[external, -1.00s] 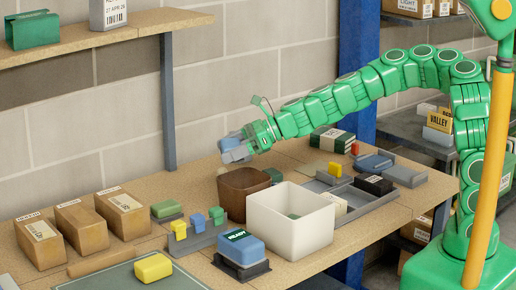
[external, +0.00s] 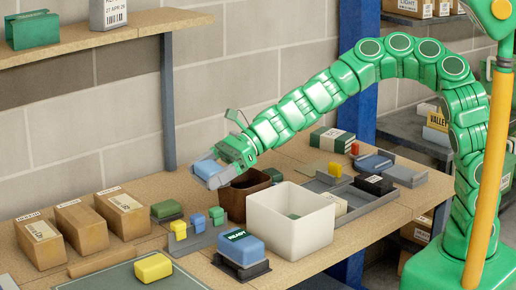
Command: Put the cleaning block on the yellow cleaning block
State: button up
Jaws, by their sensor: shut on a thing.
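My gripper (external: 222,176) is shut on a blue cleaning block (external: 208,169). It holds the block in the air, in front of and just left of the brown bin's top. The yellow cleaning block (external: 153,267) lies on a grey-green mat (external: 120,283) at the front left of the bench, with nothing on top. It is well to the lower left of my gripper. The gripper's fingers partly cover the held block.
A brown bin (external: 236,206) and a white bin (external: 290,240) stand mid-bench. Small coloured blocks sit in a grey holder (external: 201,238). A blue block marked READY (external: 239,246) rests on a dark tray. Several cardboard boxes (external: 84,228) stand at left.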

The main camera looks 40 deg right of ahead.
jog(key=s+a+r+n+g, duration=0.2)
jog(key=s+a, duration=0.3)
jog(key=s, duration=0.1)
send_over(151, 262)
jog(key=shift+d+f, duration=0.1)
jog(key=shift+f, duration=7.45)
jog(key=shift+w+f, duration=0.15)
jog(key=shift+f, duration=1.55)
jog(key=shift+f, duration=0.1)
jog(key=o, duration=0.7)
jog(key=shift+o, duration=0.4)
